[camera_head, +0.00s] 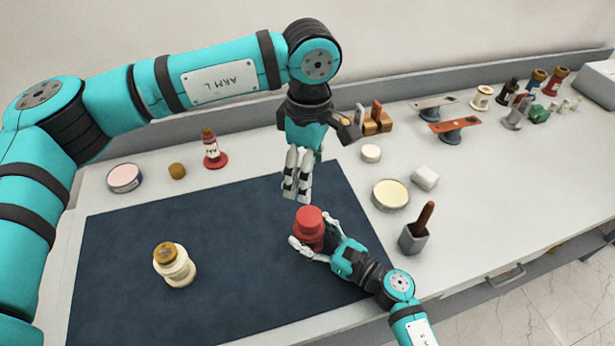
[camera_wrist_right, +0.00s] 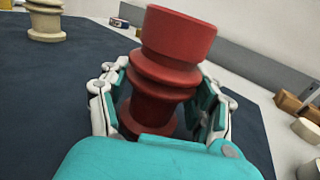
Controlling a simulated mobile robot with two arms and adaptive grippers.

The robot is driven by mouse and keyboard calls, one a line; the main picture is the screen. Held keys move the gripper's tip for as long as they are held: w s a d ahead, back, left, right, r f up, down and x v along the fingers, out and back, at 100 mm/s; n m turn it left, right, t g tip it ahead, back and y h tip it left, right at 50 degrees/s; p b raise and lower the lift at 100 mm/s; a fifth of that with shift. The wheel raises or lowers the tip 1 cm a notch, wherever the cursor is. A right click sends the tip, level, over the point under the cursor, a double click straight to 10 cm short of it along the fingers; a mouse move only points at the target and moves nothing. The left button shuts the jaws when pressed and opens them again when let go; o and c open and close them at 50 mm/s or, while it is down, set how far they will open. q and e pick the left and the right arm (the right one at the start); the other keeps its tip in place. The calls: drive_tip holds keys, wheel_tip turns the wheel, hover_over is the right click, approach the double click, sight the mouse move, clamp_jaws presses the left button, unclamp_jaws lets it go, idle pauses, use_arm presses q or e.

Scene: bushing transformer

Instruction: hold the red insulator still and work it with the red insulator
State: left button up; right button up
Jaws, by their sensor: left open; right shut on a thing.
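The red insulator (camera_head: 309,224) stands on the right part of the dark blue mat (camera_head: 215,240). My right gripper (camera_head: 311,243) is shut around its lower body from the front right. The right wrist view shows the ribbed red insulator (camera_wrist_right: 168,62) upright, slightly tilted in that picture, between both fingers of the gripper (camera_wrist_right: 163,110). My left gripper (camera_head: 298,188) points down, open and empty, just behind and above the red insulator, apart from it. Whether the red insulator touches the mat is hidden by my fingers.
A cream insulator (camera_head: 174,265) with a brown top stands on the mat's left. A yellow tin (camera_head: 390,194) and a grey holder (camera_head: 413,238) with a brown handle stand to the right.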

drive_tip(key=o, duration=1.6)
drive_tip(key=v, duration=1.2)
